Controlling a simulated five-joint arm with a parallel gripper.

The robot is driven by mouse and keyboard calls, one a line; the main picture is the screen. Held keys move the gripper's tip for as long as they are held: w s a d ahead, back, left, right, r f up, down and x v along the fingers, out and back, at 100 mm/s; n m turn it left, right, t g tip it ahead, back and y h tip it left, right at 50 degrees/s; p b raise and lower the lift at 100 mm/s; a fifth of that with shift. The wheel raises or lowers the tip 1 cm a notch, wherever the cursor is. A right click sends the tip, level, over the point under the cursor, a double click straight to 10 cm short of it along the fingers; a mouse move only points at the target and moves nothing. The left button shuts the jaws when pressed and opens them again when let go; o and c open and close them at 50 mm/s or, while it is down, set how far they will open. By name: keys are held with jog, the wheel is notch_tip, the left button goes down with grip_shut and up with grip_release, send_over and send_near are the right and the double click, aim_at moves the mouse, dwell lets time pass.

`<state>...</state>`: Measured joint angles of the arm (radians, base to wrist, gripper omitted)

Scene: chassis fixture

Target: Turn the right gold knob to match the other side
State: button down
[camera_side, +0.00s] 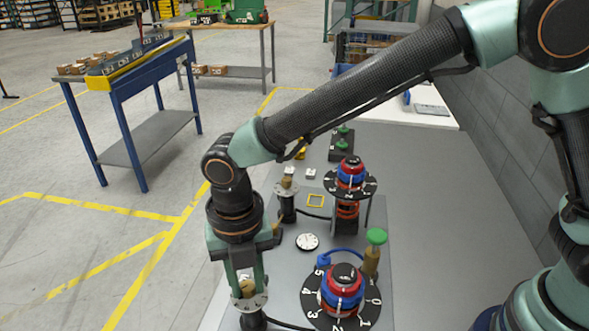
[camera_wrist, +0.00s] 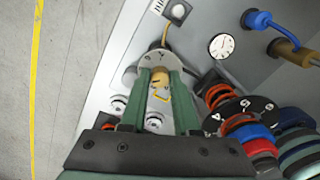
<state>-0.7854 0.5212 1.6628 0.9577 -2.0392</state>
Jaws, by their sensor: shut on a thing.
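My gripper (camera_side: 247,286) points down in the near left of the side view. Its two green fingers are shut on a gold knob (camera_side: 247,289) above a pale round marked disc (camera_side: 250,303). In the wrist view the gold knob (camera_wrist: 160,76) sits between the fingertips, and part of its disc (camera_wrist: 128,74) shows around them. The fingers hide much of the knob, so I cannot read its angle clearly. The other gold knob (camera_side: 287,183) stands farther back on its own pale disc (camera_side: 286,191), apart from my gripper. I cannot read its exact angle.
A large numbered black dial with a red and blue stack (camera_side: 342,292) stands close right of my gripper. A similar stack (camera_side: 350,175) stands farther back. A green-topped brass valve (camera_side: 375,250), a white gauge (camera_side: 307,242) and a blue hose (camera_side: 345,252) are nearby.

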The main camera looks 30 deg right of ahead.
aim_at(248, 286)
jog(key=m, duration=0.6)
jog(key=shift+m, duration=0.3)
jog(key=m, duration=0.6)
jog(key=shift+m, duration=0.4)
jog(key=c, duration=0.8)
grip_release()
jog(key=shift+r, duration=3.55)
